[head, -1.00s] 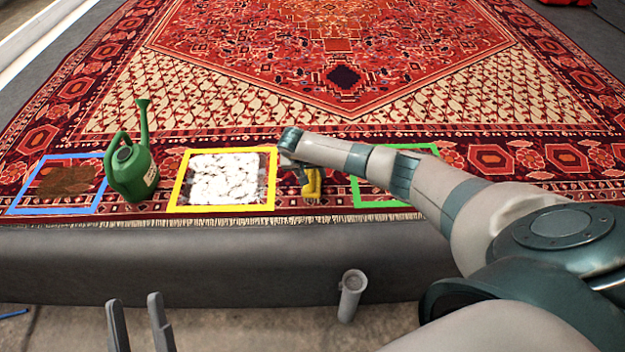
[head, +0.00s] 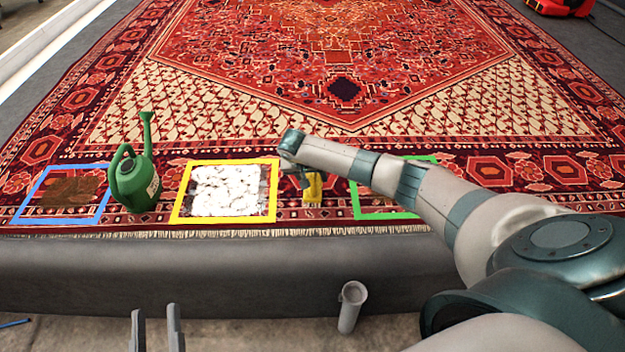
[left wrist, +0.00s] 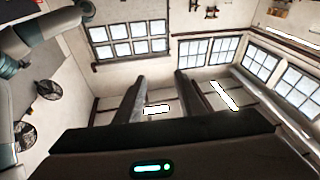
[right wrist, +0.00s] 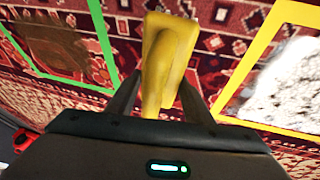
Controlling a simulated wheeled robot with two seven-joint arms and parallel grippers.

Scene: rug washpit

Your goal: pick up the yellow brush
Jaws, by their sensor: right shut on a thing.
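The yellow brush (head: 313,187) is on or just above the rug's front border, between the yellow frame and the green frame. My right gripper (right wrist: 157,105) is shut on it, with one finger on each side of the yellow body in the right wrist view (right wrist: 168,62). In the head view my right arm reaches over the brush and hides part of it. Whether the brush touches the rug I cannot tell. My left gripper (head: 155,325) is open and empty at the bottom left of the head view; the left wrist view shows its two fingers apart (left wrist: 160,95).
A green watering can (head: 135,185) stands between the blue frame (head: 104,205) with a brown stain and the yellow frame (head: 228,220) with white foam. The green frame (head: 385,215) lies right of the brush. A grey holder (head: 351,308) is on the pit's front side.

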